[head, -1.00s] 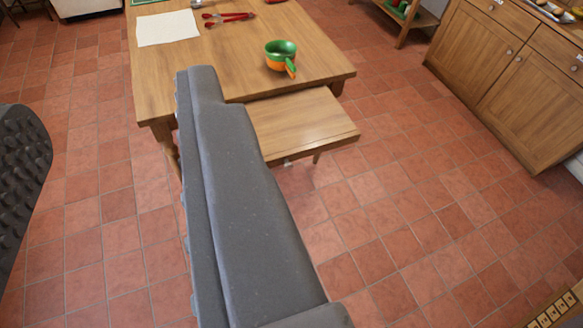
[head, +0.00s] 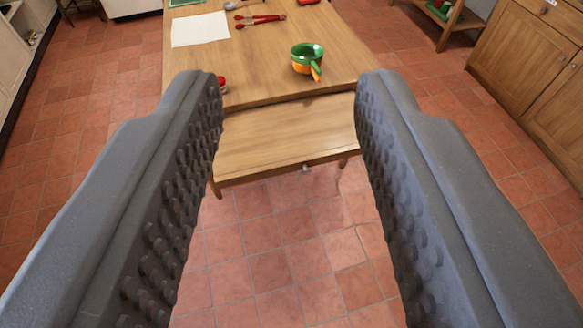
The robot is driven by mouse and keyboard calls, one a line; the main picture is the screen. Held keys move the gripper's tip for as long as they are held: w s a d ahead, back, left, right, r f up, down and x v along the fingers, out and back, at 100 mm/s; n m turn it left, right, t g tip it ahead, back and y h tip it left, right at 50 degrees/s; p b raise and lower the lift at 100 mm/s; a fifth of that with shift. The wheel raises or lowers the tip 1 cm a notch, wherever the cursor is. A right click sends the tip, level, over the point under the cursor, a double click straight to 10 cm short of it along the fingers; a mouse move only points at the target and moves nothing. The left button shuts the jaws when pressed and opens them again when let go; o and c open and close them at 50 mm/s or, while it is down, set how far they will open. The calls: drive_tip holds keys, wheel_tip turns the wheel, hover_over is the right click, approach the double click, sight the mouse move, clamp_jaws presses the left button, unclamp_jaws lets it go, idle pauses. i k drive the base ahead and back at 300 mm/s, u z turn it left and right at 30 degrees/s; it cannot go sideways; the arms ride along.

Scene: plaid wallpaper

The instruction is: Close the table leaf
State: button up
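The wooden table (head: 262,60) stands ahead in the head view. Its leaf (head: 285,137) sticks out from the near end, a little below the tabletop, with a gap between them at its far edge. A small light knob or fitting (head: 305,168) shows under the leaf's front edge. My gripper (head: 283,85) is open and empty. Its two grey studded fingers frame the leaf left and right in the picture. The fingers cover parts of the leaf's side edges. I cannot tell whether they touch it.
On the tabletop are a green and orange pot (head: 306,58), a white sheet (head: 200,29), red tongs (head: 260,20) and a small red item (head: 221,83) partly behind the left finger. A wooden cabinet (head: 530,70) stands at right. The tiled floor (head: 290,260) before the leaf is clear.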

sight(265, 141)
drive_tip(key=z, duration=0.1)
drive_tip(key=i, duration=0.5)
drive_tip(key=u, duration=0.95)
drive_tip(key=k, duration=0.95)
drive_tip(key=z, duration=0.85)
drive_tip(key=i, duration=1.05)
